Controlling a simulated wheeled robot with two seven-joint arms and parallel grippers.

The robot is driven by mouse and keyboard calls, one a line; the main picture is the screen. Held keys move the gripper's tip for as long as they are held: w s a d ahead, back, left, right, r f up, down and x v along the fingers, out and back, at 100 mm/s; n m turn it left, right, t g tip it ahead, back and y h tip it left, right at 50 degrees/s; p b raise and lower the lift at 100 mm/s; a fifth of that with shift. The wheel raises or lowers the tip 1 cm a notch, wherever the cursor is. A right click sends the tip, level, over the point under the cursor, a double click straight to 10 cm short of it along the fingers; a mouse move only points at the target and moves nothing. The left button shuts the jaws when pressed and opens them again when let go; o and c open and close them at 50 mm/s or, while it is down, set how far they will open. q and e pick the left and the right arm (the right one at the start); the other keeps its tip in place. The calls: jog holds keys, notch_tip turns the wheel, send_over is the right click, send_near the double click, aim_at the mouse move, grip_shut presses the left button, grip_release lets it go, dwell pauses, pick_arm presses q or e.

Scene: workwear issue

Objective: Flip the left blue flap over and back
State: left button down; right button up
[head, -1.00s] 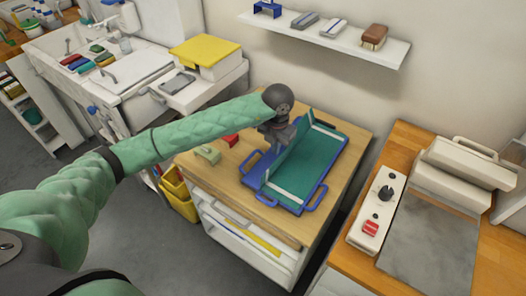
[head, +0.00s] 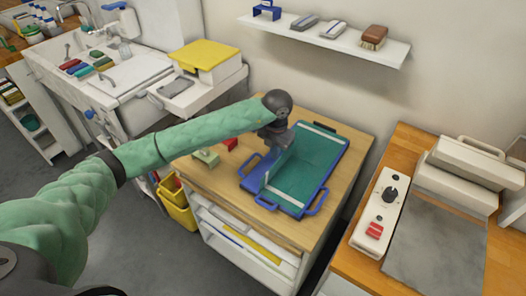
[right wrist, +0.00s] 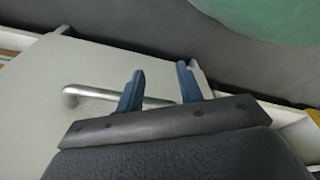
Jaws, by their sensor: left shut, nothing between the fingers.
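A blue screen frame with a green panel (head: 312,170) and white end strips lies on the wooden worktop. My left gripper (head: 273,148) is shut and empty, right at the flap's upper far part. I cannot tell whether it touches the flap. My right gripper (right wrist: 158,88) is open and empty in the right wrist view, with a metal bar handle beyond its fingers.
A beige block (head: 206,159) and a red block (head: 230,144) lie left of the frame. A shelf (head: 330,38) hangs on the wall behind. A control box (head: 382,213) stands on the right bench. The worktop in front of the frame is clear.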

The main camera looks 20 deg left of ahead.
pick_arm(q)
jog(key=s+d+r, duration=0.2)
jog(key=s+d, duration=0.2)
jog(key=s, duration=0.1)
jog(key=shift+s+d, duration=0.15)
jog(key=shift+d, duration=0.1)
dwell(0.4)
dwell(0.6)
jog(key=shift+a+b, duration=0.1)
jog(key=shift+b, duration=0.2)
jog(key=c, duration=1.7)
grip_release()
jog(key=shift+r, duration=0.15)
